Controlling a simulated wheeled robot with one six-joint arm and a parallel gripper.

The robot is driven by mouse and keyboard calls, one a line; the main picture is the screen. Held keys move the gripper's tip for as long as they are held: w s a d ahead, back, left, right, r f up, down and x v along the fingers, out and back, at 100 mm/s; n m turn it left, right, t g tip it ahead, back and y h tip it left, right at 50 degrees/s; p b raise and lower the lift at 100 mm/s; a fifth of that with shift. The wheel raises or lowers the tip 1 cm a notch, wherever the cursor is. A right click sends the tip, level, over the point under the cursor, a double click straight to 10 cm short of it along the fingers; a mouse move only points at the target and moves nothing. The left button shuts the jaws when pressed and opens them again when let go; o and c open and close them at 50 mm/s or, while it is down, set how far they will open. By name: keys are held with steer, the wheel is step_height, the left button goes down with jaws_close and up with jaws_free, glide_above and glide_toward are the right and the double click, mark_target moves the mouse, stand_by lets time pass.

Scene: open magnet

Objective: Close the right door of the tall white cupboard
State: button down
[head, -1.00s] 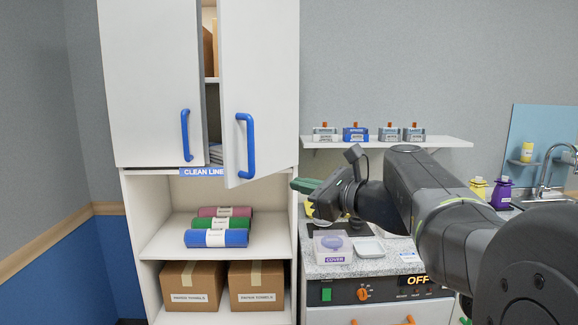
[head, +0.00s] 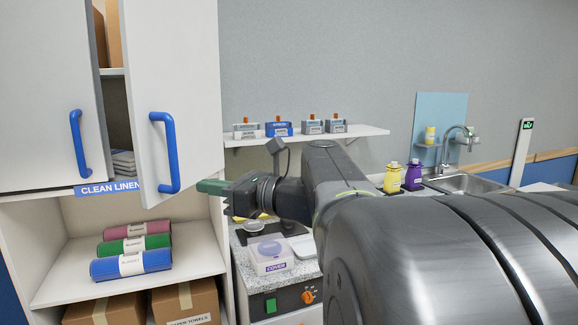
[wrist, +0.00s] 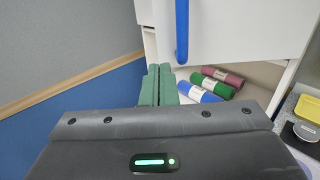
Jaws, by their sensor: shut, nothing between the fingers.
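The tall white cupboard (head: 202,132) stands at the left of the head view. Its right door (head: 178,75) is ajar, swung out toward me, with a blue vertical handle (head: 166,150). A dark gap separates it from the left door (head: 38,80), which has its own blue handle (head: 78,143). My gripper (head: 212,187) has green fingers, shut and empty, just right of the right door's lower corner; contact cannot be told. In the wrist view the shut fingers (wrist: 159,85) lie below and left of a blue handle (wrist: 182,32) on a white door (wrist: 245,30).
Rolled blankets (head: 132,263) lie on the open shelf below the doors, above cardboard boxes (head: 186,303). A counter (head: 242,262) with a clear cover box (head: 270,254) stands right of the cupboard. A wall shelf (head: 305,135) holds several small boxes. A sink (head: 470,183) is farther right.

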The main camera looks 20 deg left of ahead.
mark_target(146, 176)
steer(key=a, duration=0.4)
steer(key=a+p, duration=0.1)
steer(key=a, duration=0.4)
steer(key=a+p, duration=0.1)
steer(key=a, duration=0.3)
steer(key=shift+w+a, duration=0.35)
steer(key=shift+r, duration=0.1)
